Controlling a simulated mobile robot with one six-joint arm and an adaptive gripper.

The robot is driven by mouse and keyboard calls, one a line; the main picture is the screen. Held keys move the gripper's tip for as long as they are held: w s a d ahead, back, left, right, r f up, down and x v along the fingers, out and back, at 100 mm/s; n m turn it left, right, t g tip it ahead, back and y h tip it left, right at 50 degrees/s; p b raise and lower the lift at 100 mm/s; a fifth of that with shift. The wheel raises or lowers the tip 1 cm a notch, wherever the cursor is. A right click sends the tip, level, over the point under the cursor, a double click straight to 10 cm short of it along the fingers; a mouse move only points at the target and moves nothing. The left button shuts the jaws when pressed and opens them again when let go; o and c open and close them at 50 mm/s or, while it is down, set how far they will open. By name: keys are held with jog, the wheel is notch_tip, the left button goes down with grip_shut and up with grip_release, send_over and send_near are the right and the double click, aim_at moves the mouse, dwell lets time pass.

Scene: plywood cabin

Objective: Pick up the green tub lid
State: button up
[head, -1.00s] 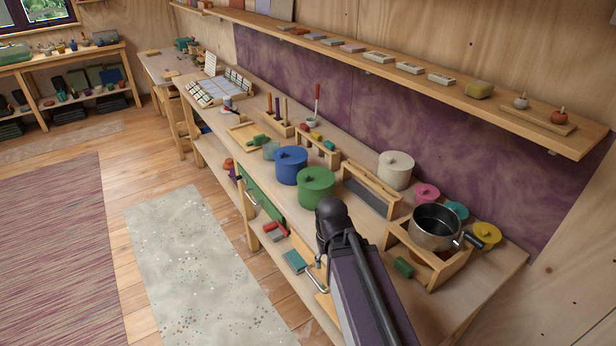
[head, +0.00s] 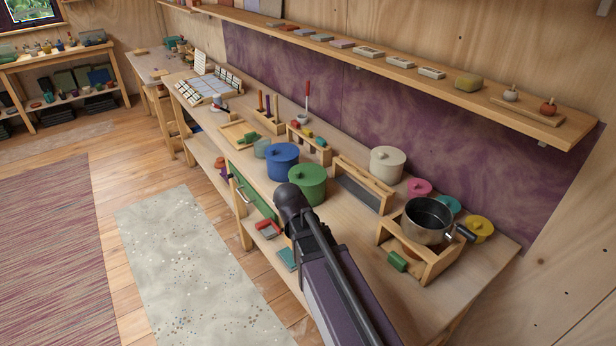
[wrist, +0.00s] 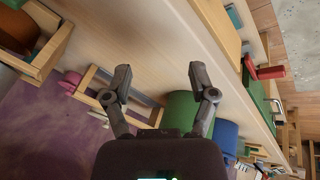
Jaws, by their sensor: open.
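The green tub (head: 310,192) stands upright on the workbench with its round green lid (head: 306,172) and small knob on top. My arm's end overlaps its lower left side in the head view, where my fingers cannot be made out. In the wrist view my gripper (wrist: 159,74) is open and empty, with its two fingers wide apart over bare bench top. The green tub also shows in the wrist view (wrist: 180,110), beside the right finger and partly hidden by it. The lid's knob cannot be made out there.
A blue tub (head: 283,160) stands close to the green tub's left. A wooden rack (head: 365,184), a cream tub (head: 387,166) and a steel pot (head: 428,220) in a wooden frame stand to the right. A long shelf (head: 400,78) runs above the bench.

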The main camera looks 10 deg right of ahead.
jog(key=w+a+r+m+t+h, duration=0.2)
jog(key=w+a+r+t+h, duration=0.1)
jog(key=w, duration=0.5)
jog(key=w+a+r+m+t+h+b, duration=0.1)
jog(key=w+a+r+m+t+h, duration=0.1)
jog(key=w+a+r, duration=0.3)
jog(key=w+a+t, duration=0.1)
jog(key=w+a, duration=0.1)
jog(key=shift+w+r+m+t+h, duration=0.25)
jog(key=shift+w+m+t+h, duration=0.05)
jog(key=shift+w+t+h, duration=0.1)
jog(key=b, duration=0.3)
send_near(297, 172)
jog(key=shift+w+d+f, duration=1.15)
jog(key=shift+w+f, duration=0.05)
jog(key=shift+w, duration=0.05)
jog(key=shift+w+d, duration=0.3)
jog(key=shift+d, duration=0.15)
jog(key=shift+f, duration=0.1)
jog(key=shift+b+x, duration=1.15)
jog(key=shift+x, duration=1.45)
